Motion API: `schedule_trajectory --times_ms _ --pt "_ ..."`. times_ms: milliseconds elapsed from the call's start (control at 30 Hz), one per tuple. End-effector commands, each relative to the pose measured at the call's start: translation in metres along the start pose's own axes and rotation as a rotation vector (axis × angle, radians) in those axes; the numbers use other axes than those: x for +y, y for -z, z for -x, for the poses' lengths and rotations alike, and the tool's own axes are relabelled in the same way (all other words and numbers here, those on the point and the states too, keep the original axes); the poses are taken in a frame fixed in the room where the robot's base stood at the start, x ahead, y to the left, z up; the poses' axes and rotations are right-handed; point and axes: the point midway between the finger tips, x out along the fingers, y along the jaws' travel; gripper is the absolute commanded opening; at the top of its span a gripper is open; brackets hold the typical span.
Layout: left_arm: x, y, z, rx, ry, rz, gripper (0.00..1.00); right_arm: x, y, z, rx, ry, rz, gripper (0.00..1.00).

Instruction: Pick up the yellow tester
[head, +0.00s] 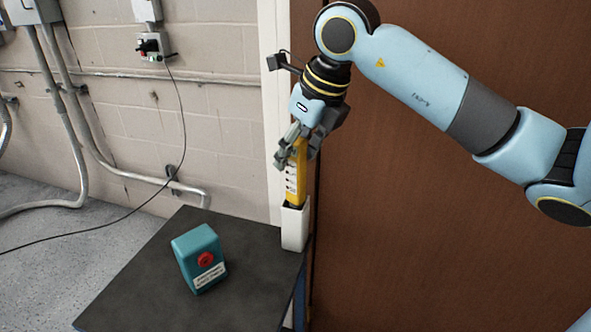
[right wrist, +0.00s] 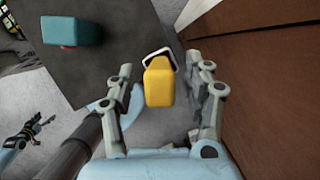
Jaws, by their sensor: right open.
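The yellow tester (head: 297,181) stands upright in a white holder (head: 294,228) at the right edge of the dark table. My right gripper (head: 297,150) is above it, pointing down, with its fingers around the tester's upper part. In the right wrist view the yellow tester (right wrist: 159,82) shows end-on between the two open fingers of my right gripper (right wrist: 164,100). Gaps show on both sides of it there. The holder's white rim (right wrist: 160,54) shows behind the tester.
A teal box (head: 200,258) with a red button and a white label stands on the dark table (head: 150,290). A brown door (head: 430,240) is close to the right of the holder. A socket (head: 152,46) with a hanging black cable is on the wall.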

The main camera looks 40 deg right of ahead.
Motion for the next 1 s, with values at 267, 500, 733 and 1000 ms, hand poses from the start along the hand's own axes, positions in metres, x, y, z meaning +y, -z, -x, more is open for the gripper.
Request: schedule_trajectory --times_ms 267,500,733,1000 --pt "0.000 0.000 0.000 0.000 0.000 0.000 0.75 0.000 0.000 0.000 -0.001 0.000 0.000 0.40" --pt "0.000 0.000 0.000 0.000 0.000 0.000 0.75 0.000 0.000 0.000 -0.001 0.000 0.000 0.09" --pt "0.000 0.000 0.000 0.000 0.000 0.000 0.75 0.000 -0.001 0.000 -0.002 0.000 0.001 0.00" --pt "0.000 0.000 -0.002 0.000 0.000 0.000 0.75 -0.001 -0.006 0.011 -0.006 0.001 0.002 0.00"
